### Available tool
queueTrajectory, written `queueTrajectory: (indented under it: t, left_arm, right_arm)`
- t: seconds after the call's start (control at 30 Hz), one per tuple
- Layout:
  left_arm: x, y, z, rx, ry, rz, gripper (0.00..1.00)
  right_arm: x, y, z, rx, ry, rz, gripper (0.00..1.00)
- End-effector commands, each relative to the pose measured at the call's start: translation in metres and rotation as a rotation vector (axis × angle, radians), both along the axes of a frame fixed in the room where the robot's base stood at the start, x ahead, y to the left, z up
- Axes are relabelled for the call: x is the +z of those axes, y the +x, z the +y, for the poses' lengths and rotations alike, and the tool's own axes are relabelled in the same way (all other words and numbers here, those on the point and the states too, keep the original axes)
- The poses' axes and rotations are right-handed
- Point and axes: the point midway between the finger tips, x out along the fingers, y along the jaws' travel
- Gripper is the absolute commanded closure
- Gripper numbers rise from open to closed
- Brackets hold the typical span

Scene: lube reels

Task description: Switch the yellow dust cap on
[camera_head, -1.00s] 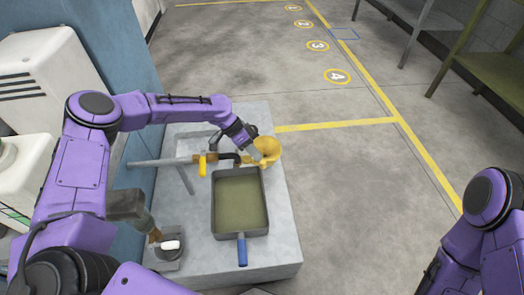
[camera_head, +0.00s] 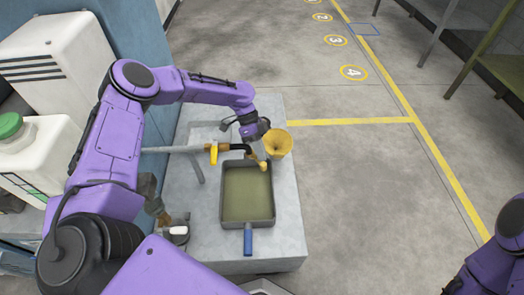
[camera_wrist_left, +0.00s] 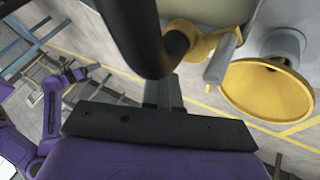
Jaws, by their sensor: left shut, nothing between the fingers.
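A small yellow piece (camera_head: 263,166), which looks like the dust cap, is at the end of the dark curved spout (camera_head: 238,148), above the far right corner of the pan. In the left wrist view a yellow fitting (camera_wrist_left: 202,45) with a pale grey stub sits just right of the dark spout (camera_wrist_left: 165,45). I cannot tell how far the cap is seated. My left gripper (camera_head: 261,152) is shut and empty, close to the spout end. Its narrow grey fingers (camera_wrist_left: 164,90) are near the spout in the wrist view; contact is unclear. My right gripper is out of view.
A yellow funnel (camera_head: 277,143) stands just right of the left gripper. A yellow lever (camera_head: 213,153) sits on the pipe. A rectangular pan (camera_head: 247,222) with a blue handle lies on the grey block (camera_head: 288,215). White containers (camera_head: 65,65) stand left. Floor at right is clear.

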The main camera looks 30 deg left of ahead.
Motion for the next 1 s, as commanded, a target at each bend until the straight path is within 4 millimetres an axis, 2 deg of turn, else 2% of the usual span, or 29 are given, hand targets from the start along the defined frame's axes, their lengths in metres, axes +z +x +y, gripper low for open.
queueTrajectory:
  t: [0.5, 1.0]
  left_arm:
    - [-0.001, 0.0, 0.0, -0.006, 0.0, 0.001, 1.0]
    - [0.0, 0.014, 0.007, -0.005, 0.0, 0.0, 1.0]
  right_arm:
    - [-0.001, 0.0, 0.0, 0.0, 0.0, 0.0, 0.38]
    - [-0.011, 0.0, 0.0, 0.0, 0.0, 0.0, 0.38]
